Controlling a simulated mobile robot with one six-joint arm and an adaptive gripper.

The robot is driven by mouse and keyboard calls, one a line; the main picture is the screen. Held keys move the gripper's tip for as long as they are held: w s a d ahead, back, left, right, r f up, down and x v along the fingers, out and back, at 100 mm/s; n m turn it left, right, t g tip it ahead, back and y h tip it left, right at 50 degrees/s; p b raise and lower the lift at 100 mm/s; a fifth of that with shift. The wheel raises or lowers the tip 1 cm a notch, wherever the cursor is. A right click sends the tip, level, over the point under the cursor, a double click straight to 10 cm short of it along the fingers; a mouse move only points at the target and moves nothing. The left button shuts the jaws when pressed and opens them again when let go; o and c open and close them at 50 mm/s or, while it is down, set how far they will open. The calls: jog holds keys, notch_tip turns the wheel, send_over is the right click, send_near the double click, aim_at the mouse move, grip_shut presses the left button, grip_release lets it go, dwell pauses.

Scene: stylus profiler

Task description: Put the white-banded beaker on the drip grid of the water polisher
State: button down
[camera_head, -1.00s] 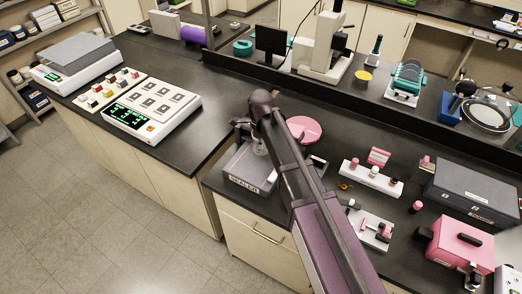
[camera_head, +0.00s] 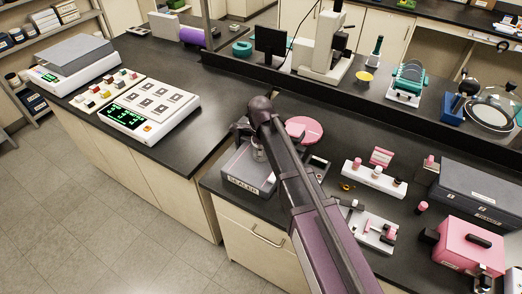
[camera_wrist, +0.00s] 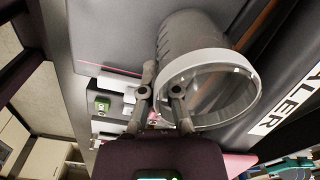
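The white-banded beaker (camera_wrist: 208,80) is a clear grey cylinder with a broad white band at its rim, seen in the wrist view. A little of its glass shows under my wrist in the head view (camera_head: 258,154), above the grey sealer (camera_head: 238,178). My gripper (camera_wrist: 160,78) has its two fingers close together at the beaker's near wall, one outside and one across the mouth, and looks shut on that wall. The fingertips are partly hidden. I cannot tell whether the beaker touches the sealer. I cannot make out the water polisher or its drip grid.
A pink disc (camera_head: 305,129) is just behind my arm. A white rack (camera_head: 374,179), a pink case (camera_head: 468,246) and a dark grey case (camera_head: 478,190) stand to the right. A white panel instrument (camera_head: 150,112) stands left.

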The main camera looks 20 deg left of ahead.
jog(key=c, duration=0.8)
grip_release()
jog(key=shift+r, duration=0.1)
notch_tip(320, 180, up, 12)
jog(key=p, duration=1.2)
jog(key=shift+s, duration=0.1)
jog(key=w+d+n, duration=0.3)
jog(key=d+n, duration=0.3)
jog(key=d, duration=1.7)
jog(key=s+d+n, duration=0.3)
jog(key=d+n, duration=0.1)
jog(key=d, duration=0.8)
jog(key=s+d+n, duration=0.4)
jog(key=d, duration=0.7)
jog(key=shift+d, duration=0.4)
